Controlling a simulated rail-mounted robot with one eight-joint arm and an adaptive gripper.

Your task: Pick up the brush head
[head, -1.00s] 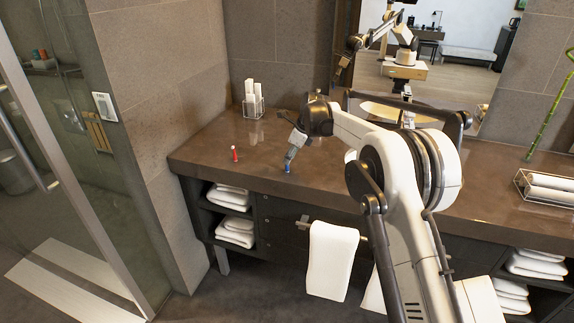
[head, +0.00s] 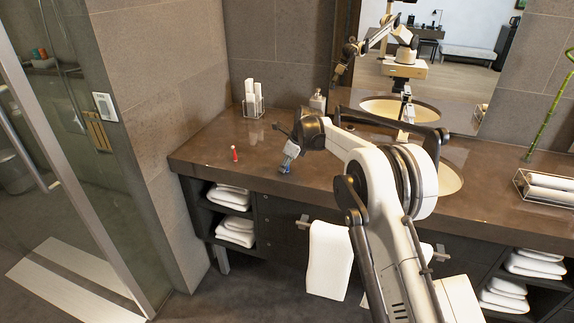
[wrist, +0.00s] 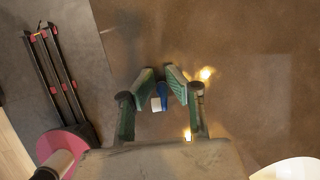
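My gripper (wrist: 160,76) points down at the vanity counter, with its two green-padded fingers apart. A small blue piece with a white end (wrist: 162,92), which looks like the brush head, is between the fingers in the wrist view. It seems close to the right finger, with a gap at the left finger; contact is not clear. In the head view my gripper (head: 286,168) is low near the counter's front edge, and the blue piece is mostly hidden there.
A small red item (head: 235,154) stands on the counter (head: 215,150) left of my gripper. A holder with white rolls (head: 253,102), a soap bottle (head: 317,101) and a sink (head: 450,180) are farther back or right. A white towel (head: 329,260) hangs in front below.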

